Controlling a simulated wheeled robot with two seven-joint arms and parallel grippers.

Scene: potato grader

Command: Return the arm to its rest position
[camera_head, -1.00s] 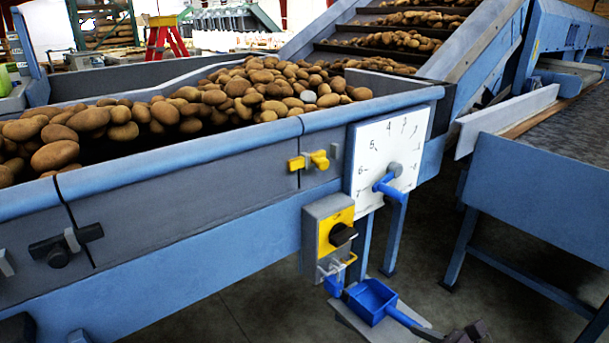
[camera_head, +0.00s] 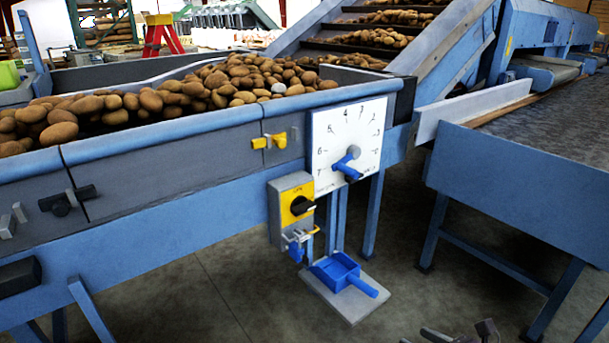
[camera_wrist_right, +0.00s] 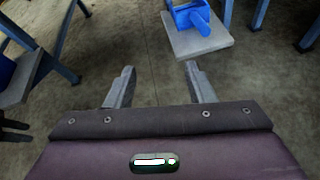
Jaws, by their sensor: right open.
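My right gripper (camera_head: 462,334) shows at the bottom edge of the head view, low and to the right of the grader. In the right wrist view its two fingers (camera_wrist_right: 160,88) are spread apart with only bare floor between them. The gripper is open and empty. A blue scoop (camera_head: 338,272) rests on a small grey platform (camera_head: 352,308) below the control box. The scoop and platform also show at the top of the right wrist view, ahead of the fingers and apart from them.
The blue potato hopper (camera_head: 150,145) fills the left. It carries a white dial (camera_head: 345,140) with a blue handle, a yellow switch box (camera_head: 292,205) and a yellow latch (camera_head: 270,142). A blue conveyor table (camera_head: 520,190) stands at the right.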

